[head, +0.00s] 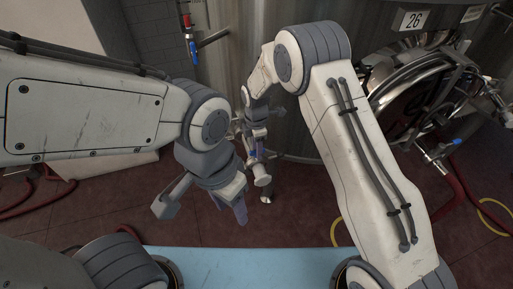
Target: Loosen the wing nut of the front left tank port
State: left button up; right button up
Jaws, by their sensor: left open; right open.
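A large steel tank (237,52) stands at the back centre. Small metal fittings low in front of it, near the picture's middle, are mostly hidden by my arms. I cannot make out the front left port or its wing nut. My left gripper (203,207) is open and points down and toward me, with its two fingers spread and nothing seen between them. My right gripper (254,142) is higher in the picture, close to the tank's lower front. It is open, small and partly hidden, and I cannot tell whether it touches a fitting.
A round steel hatch (408,100) with pipes and a blue-handled valve is at the right, near a sign "26" (412,20). A red and blue valve (190,35) is at upper left. Hoses lie on the dark red floor (290,215).

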notch_tip(320, 180, up, 10)
jog(key=b, duration=0.1)
jog(key=shift+r, duration=0.25)
jog(key=shift+a, duration=0.1)
dwell(0.3)
jog(key=s+r+m, duration=0.3)
jog(key=s+r, duration=0.1)
jog(key=s, duration=0.3)
jog(key=s+r+m, duration=0.4)
jog(key=s+r, duration=0.1)
jog(key=s, duration=0.3)
jog(key=s+d+m, duration=0.2)
jog(key=s+m, duration=0.1)
jog(key=s, duration=0.5)
jog(key=s+d+m+y, duration=0.1)
jog(key=s+d+m, duration=0.2)
jog(key=s, duration=0.5)
jog(key=shift+s+r+m, duration=0.2)
jog(key=shift+m, duration=0.6)
